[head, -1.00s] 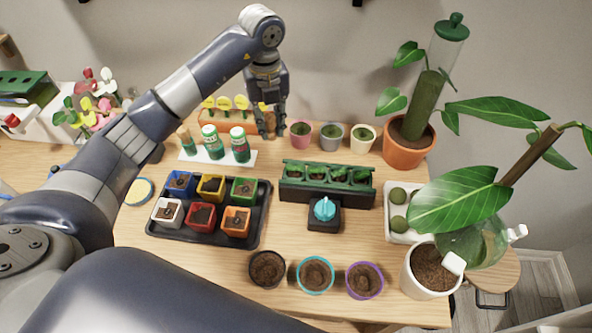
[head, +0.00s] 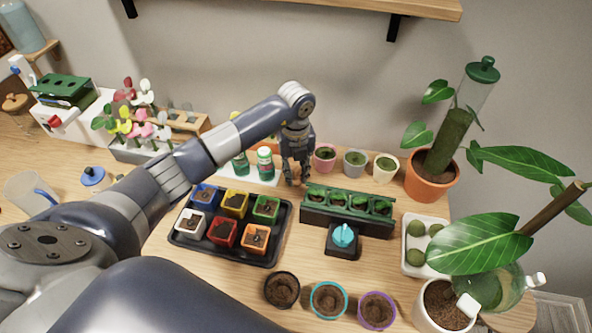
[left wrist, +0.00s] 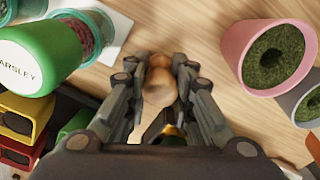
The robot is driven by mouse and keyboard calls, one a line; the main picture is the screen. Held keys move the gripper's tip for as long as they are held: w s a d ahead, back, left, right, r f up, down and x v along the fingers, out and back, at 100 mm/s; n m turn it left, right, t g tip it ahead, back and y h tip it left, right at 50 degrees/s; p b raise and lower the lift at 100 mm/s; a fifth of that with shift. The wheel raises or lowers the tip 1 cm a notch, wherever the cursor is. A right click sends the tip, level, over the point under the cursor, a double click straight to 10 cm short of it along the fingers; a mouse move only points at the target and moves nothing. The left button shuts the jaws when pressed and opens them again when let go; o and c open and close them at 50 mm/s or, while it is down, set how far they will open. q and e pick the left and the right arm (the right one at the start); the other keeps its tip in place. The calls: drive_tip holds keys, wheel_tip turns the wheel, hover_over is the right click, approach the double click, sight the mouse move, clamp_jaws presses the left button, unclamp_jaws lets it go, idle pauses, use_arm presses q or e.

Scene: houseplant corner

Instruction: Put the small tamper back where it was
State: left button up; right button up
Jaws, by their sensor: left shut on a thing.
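My left gripper (head: 297,178) is low over the table, just left of the pink pot (head: 325,158) and behind the dark green planter (head: 347,211). In the left wrist view its fingers (left wrist: 160,95) are shut on a small wooden piece, the small tamper (left wrist: 158,84), with its rounded end showing between them. Its lower part is hidden by the fingers, and I cannot tell whether it touches the table. My right gripper is not in view.
Green seed bottles (head: 265,163) on a white strip stand close left of the gripper. Grey (head: 354,163) and cream (head: 385,168) pots stand to the right. A black tray (head: 184,238) of colored pots and a turquoise-topped device (head: 343,236) are nearer.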

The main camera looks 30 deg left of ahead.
sight(296, 167)
use_arm(q)
drive_tip(key=shift+f, duration=0.2)
drive_tip(key=o, duration=1)
drive_tip(key=shift+r, duration=0.35)
wheel_tip(296, 167, up, 10)
drive_tip(key=b, duration=0.3)
drive_tip(key=shift+r, duration=0.9)
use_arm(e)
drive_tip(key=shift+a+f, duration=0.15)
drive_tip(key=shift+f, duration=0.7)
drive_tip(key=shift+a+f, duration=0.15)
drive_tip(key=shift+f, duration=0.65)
